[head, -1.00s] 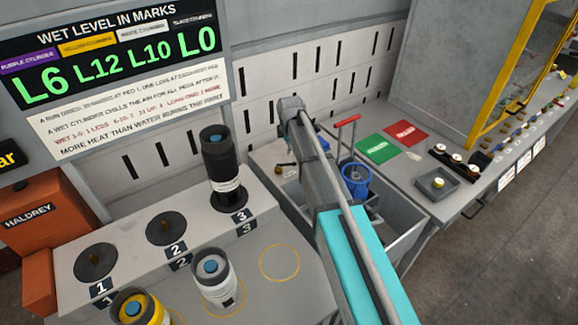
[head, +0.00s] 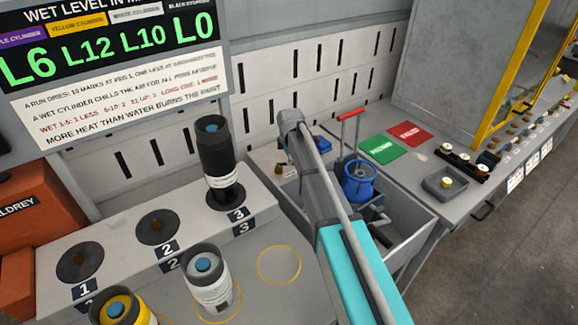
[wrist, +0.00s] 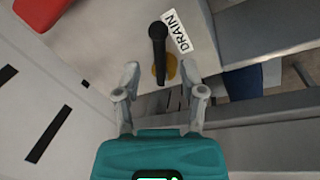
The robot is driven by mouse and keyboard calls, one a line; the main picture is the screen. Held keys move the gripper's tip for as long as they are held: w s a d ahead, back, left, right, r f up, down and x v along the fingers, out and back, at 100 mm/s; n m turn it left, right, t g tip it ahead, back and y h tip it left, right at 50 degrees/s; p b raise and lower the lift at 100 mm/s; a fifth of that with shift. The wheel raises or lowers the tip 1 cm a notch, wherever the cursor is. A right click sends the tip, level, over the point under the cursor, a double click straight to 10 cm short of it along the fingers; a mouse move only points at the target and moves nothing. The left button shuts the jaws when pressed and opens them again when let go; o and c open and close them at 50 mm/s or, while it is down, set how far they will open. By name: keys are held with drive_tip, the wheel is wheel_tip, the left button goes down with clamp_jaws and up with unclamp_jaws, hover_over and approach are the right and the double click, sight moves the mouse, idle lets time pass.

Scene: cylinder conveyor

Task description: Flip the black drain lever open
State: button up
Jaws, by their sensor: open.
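The black drain lever (wrist: 158,52) shows in the wrist view, upper middle, on a yellow-brown round base (wrist: 165,72) next to a white DRAIN label (wrist: 177,31). My gripper (wrist: 163,85) is open, its two fingers on either side of the lever's base end, with the lever reaching away from between the fingertips. I cannot tell whether either finger touches it. In the head view my arm covers the gripper and most of the spot where the lever sits.
A sink-like basin (head: 408,212) holds a blue cylinder (head: 359,180) beside a red-handled tool (head: 349,116). Green (head: 379,149) and red (head: 410,134) cards lie on the bench. A slotted wall (wrist: 45,125) stands close on the left in the wrist view. A black cylinder (head: 216,155) stands at peg 3.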

drive_tip(key=shift+w+f+b, duration=0.25)
drive_tip(key=shift+f+b, duration=0.6)
drive_tip(key=shift+f, duration=0.25)
clamp_jaws()
